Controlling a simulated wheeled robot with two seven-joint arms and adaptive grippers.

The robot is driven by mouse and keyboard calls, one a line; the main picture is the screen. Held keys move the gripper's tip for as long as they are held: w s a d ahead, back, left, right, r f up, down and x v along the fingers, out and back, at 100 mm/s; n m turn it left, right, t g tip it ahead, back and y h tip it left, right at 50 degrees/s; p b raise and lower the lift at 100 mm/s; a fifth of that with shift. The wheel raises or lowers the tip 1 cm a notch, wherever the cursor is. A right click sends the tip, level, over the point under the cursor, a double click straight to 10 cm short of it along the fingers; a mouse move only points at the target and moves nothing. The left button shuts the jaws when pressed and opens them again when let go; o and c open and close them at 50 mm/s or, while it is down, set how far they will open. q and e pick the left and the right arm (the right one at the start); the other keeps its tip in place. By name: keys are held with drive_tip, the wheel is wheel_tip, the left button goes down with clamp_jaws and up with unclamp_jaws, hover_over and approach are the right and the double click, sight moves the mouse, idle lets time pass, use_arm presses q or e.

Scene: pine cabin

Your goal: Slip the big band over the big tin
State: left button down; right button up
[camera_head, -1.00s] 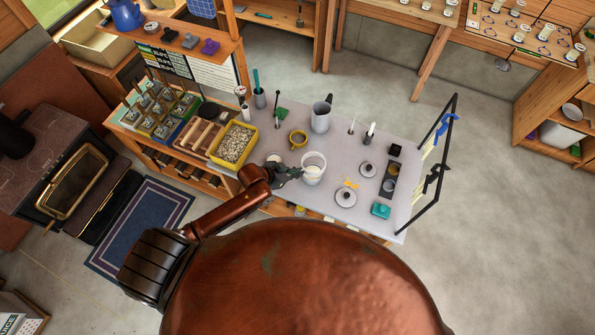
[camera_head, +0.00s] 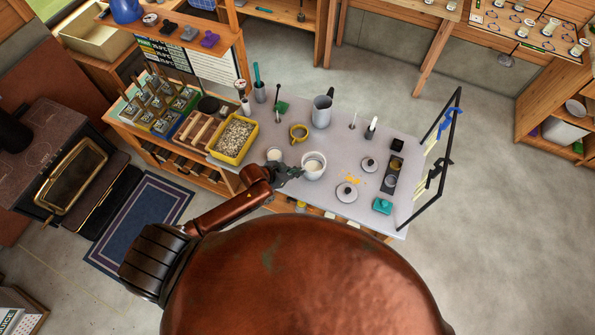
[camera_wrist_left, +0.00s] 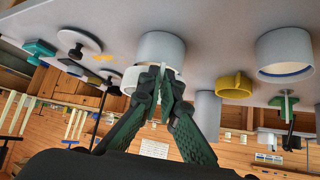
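The big band looks like a pale ring (camera_wrist_left: 133,80) at the tin's open end. It overlaps the rim there; I cannot tell how far it is around the tin. My left gripper (camera_head: 291,171) is at the tin's left side. In the left wrist view its green fingers (camera_wrist_left: 160,78) pinch the band's wall. My right gripper is not in view.
A yellow mug (camera_head: 299,133) and a grey jug (camera_head: 321,111) stand behind. A black frame (camera_head: 436,160) borders the right end.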

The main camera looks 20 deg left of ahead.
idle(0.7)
use_arm(q)
drive_tip(key=shift+f, duration=0.25)
drive_tip(key=shift+f+b, duration=0.6)
drive_tip(key=shift+f, duration=0.5)
drive_tip(key=shift+f+b, duration=0.7)
drive_tip(key=shift+f, duration=0.35)
drive_tip(key=shift+f, duration=0.1)
drive_tip(key=c, duration=2.1)
unclamp_jaws()
drive_tip(key=shift+o, duration=0.4)
